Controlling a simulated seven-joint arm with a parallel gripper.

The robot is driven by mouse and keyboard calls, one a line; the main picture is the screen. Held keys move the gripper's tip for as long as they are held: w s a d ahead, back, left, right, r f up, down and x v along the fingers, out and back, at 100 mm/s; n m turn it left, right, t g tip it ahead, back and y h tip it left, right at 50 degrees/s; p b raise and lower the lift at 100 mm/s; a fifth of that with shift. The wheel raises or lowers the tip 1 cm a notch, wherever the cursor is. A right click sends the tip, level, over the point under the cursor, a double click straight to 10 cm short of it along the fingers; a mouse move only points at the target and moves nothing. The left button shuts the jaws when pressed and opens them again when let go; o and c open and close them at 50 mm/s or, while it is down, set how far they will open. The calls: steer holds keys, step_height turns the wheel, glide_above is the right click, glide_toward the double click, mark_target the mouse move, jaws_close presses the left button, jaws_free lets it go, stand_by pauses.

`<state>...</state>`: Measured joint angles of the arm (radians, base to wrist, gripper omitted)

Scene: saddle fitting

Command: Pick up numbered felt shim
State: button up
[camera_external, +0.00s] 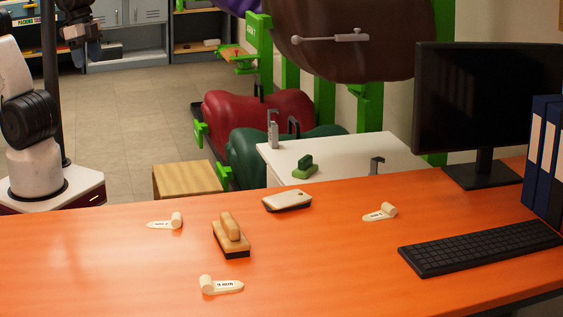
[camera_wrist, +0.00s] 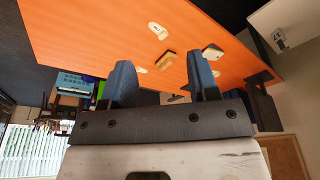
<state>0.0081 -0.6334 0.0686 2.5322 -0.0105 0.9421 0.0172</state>
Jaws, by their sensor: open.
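Three pale cream felt shims with dark printed labels and a rolled end lie apart on the orange table: one at left (camera_external: 165,223), one at front (camera_external: 222,286), one at right (camera_external: 381,212). The labels are too small to read surely. In the wrist view, one pale shim (camera_wrist: 158,30) lies near the table's upper part and another (camera_wrist: 142,70) shows beside my left finger. My gripper (camera_wrist: 162,82) is open with nothing between its dark fingers. In the external view, it is at the upper left, off the table and far from the shims.
A wooden-handled block (camera_external: 231,237) stands between the left and front shims. A white-topped block (camera_external: 287,200) lies behind it. A keyboard (camera_external: 480,247), monitor (camera_external: 487,110) and blue binders (camera_external: 545,155) fill the right side. The table's left front is clear.

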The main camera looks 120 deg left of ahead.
steer(key=n+g, duration=0.3)
steer(key=n, duration=2.2)
glide_above(176, 216)
step_height(176, 216, down, 28)
steer(key=shift+s+a+r, duration=0.1)
steer(key=shift+s+r, duration=0.05)
steer(key=shift+r, duration=0.1)
steer(key=shift+f, duration=0.15)
steer(key=shift+f, duration=0.1)
steer(key=shift+f, duration=1.2)
